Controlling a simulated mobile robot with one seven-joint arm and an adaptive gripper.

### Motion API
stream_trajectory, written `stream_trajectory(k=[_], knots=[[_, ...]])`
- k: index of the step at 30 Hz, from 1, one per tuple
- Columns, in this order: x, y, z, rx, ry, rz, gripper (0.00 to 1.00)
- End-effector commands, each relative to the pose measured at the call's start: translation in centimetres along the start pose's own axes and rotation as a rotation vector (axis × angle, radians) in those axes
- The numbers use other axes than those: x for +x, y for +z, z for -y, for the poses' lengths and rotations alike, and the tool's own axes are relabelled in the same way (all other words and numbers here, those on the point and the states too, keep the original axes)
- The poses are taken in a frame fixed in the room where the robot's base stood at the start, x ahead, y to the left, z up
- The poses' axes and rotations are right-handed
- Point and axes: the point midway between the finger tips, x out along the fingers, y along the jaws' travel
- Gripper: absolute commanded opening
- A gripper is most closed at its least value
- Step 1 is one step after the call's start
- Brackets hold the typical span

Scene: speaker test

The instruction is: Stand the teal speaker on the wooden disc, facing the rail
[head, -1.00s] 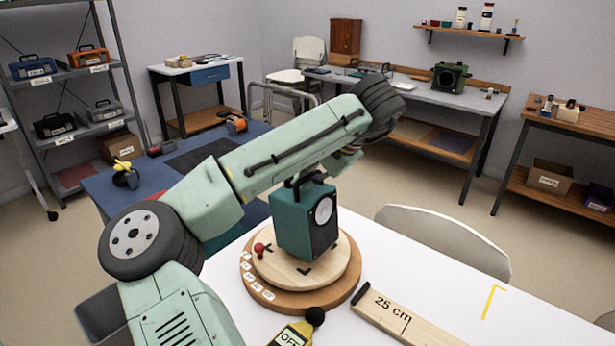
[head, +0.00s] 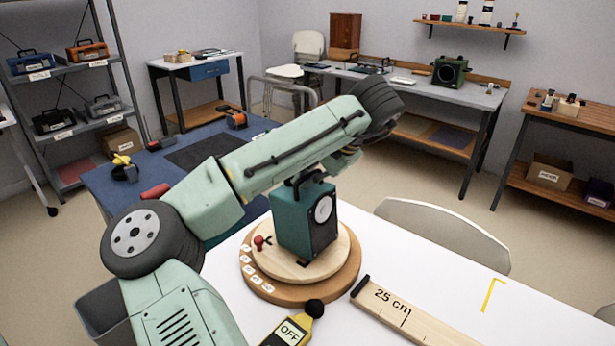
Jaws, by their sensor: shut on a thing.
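The teal speaker (head: 292,225) is upright over the wooden disc (head: 335,259). Its dark front with a pale round cone faces right and toward the table's wooden rail marked "25 cm" (head: 398,303). My gripper (head: 330,168) is shut on the speaker's black top handle (head: 308,177); the fingers are mostly hidden behind my forearm. The speaker's base is at the disc's top face, its near corner by a black corner mark (head: 302,263). I cannot tell whether it touches. The disc sits on a wider brown base with white labels.
A red knob (head: 259,242) stands at the disc's left edge. A yellow meter reading "OFF" (head: 288,332) lies in front on the white table. A chair back (head: 440,228) stands behind the table. The table right of the rail is clear, bearing a yellow corner mark (head: 491,294).

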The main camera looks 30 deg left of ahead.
Motion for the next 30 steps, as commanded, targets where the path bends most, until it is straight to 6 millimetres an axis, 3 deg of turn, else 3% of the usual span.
stream_trajectory(k=[30], knots=[[1.4,0.4,1.1,-0.001,0.008,0.01,0.0]])
